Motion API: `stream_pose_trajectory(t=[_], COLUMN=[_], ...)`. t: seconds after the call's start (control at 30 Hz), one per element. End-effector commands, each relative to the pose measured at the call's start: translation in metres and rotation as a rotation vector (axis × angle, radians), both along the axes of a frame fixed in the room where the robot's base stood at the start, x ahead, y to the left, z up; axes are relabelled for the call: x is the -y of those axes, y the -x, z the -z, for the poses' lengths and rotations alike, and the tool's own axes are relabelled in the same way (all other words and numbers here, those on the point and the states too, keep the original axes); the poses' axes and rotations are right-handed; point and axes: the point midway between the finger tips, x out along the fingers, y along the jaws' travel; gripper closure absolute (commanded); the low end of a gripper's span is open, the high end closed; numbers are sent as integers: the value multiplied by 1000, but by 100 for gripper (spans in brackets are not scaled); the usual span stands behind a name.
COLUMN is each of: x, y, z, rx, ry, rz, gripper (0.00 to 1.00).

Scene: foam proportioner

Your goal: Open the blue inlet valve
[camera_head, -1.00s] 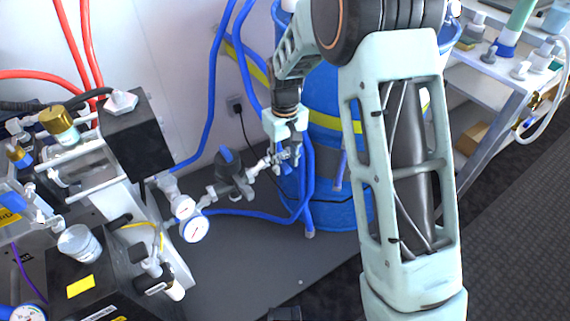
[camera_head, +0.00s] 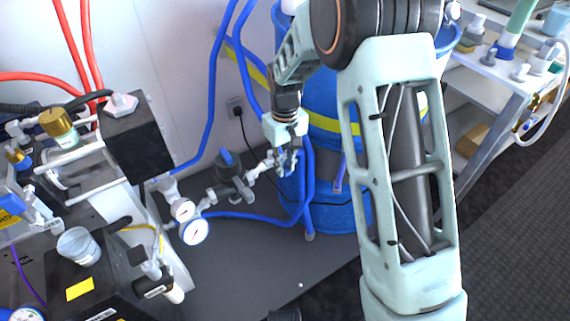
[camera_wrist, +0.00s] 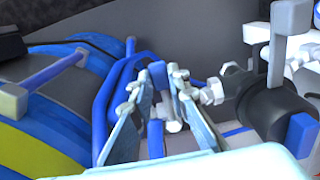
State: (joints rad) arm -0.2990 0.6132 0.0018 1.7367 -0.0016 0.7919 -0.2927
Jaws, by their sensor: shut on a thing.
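My gripper (camera_head: 286,158) reaches down to the pipe end beside the blue barrel. Its fingers also show in the wrist view (camera_wrist: 165,80), close together around a small blue valve handle (camera_wrist: 156,138). The handle of the blue inlet valve is mostly hidden by the fingers in the head view. A silver fitting (camera_wrist: 212,92) joins the pipe just right of the fingers. A black valve body (camera_head: 232,178) with a blue top sits further left on the same line; it also shows at the right of the wrist view (camera_wrist: 265,105).
The blue barrel (camera_head: 335,185) stands close behind my gripper, with blue hoses (camera_head: 309,190) beside it. Two round gauges (camera_head: 194,231) and a black box (camera_head: 135,135) stand left. A white shelf (camera_head: 500,75) is at the right. Grey floor (camera_head: 260,270) lies open in front.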

Motion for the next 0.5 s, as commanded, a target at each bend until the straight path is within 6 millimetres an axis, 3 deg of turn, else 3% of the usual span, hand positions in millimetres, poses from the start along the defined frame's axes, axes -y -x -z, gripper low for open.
stream_pose_trajectory(t=[0.27,0.5], x=[4,13], y=[-3,-11], z=[-1,-2], rx=[-1,0], ry=[-1,-1], rz=[-48,-198], gripper=[100,100])
